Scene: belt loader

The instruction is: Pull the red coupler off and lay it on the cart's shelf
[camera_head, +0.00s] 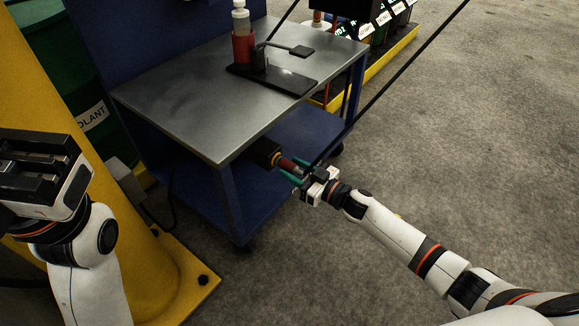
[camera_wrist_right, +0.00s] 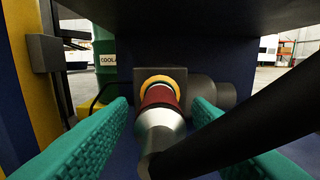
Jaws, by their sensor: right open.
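The red coupler (camera_head: 288,164) sits on a dark block under the cart's grey top (camera_head: 190,105). In the right wrist view the red coupler (camera_wrist_right: 158,96) meets a yellow ring (camera_wrist_right: 158,80) on the block (camera_wrist_right: 178,74), with a silver sleeve and a black hose on its near side. My right gripper (camera_head: 298,172) is open, its green fingers on either side of the coupler; in the wrist view (camera_wrist_right: 160,107) gaps show beside it. The cart's blue lower shelf (camera_head: 268,198) shows below. My left gripper (camera_head: 40,170) is at the far left, away from the cart; its fingertips are unclear.
The top's edge overhangs the coupler. A black hose (camera_head: 385,88) runs up to the right. A yellow post (camera_head: 150,255) stands left of the cart. Open floor lies right.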

